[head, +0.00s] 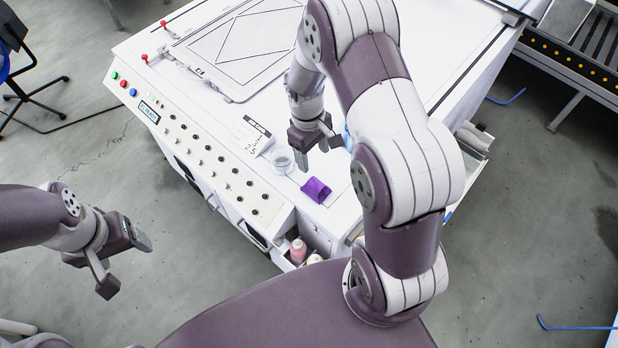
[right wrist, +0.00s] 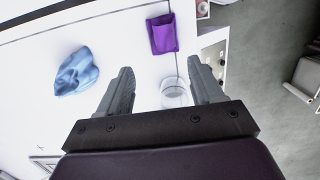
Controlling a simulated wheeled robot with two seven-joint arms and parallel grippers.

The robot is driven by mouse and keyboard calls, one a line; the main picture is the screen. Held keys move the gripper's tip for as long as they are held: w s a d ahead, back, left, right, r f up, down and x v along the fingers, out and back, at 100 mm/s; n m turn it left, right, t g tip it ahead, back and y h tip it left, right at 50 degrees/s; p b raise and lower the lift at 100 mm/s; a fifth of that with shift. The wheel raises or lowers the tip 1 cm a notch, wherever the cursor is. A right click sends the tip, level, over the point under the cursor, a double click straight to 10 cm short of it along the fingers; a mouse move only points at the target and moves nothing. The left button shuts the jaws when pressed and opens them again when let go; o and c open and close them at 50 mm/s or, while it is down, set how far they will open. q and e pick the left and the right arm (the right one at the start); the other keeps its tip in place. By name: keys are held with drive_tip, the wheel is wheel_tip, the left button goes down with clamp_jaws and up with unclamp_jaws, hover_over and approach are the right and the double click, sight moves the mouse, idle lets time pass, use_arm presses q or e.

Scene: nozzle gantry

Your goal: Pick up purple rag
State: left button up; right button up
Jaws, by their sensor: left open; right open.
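The purple rag (head: 316,190) lies folded on the white machine top near its front corner. It also shows in the right wrist view (right wrist: 162,34), beyond the fingertips. My right gripper (head: 318,158) is open and empty above the machine top, a little behind the rag and apart from it; its two fingers (right wrist: 162,85) stand apart in the right wrist view. My left gripper (head: 126,265) is open and empty at the left, over the floor, far from the rag.
A clear round jar (head: 283,160) stands beside the rag and shows between my right fingers (right wrist: 175,93). A blue cloth (right wrist: 77,72) lies on the white top (head: 130,45). Bottles (head: 298,250) sit in a bin below the front edge. Knobs line the front panel.

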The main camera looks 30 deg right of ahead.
sight(317, 182)
drive_tip(key=f+p, duration=0.1)
drive_tip(key=f, duration=0.2)
drive_tip(key=s+f+p, duration=0.1)
drive_tip(key=f, duration=0.3)
drive_tip(key=s+f, duration=0.1)
drive_tip(key=f, duration=0.2)
drive_tip(key=shift+f+p, duration=0.15)
drive_tip(key=shift+p, duration=0.25)
drive_tip(key=shift+f, duration=0.45)
drive_tip(key=c, duration=0.9)
drive_tip(key=shift+o, duration=0.2)
drive_tip(key=shift+r, duration=0.15)
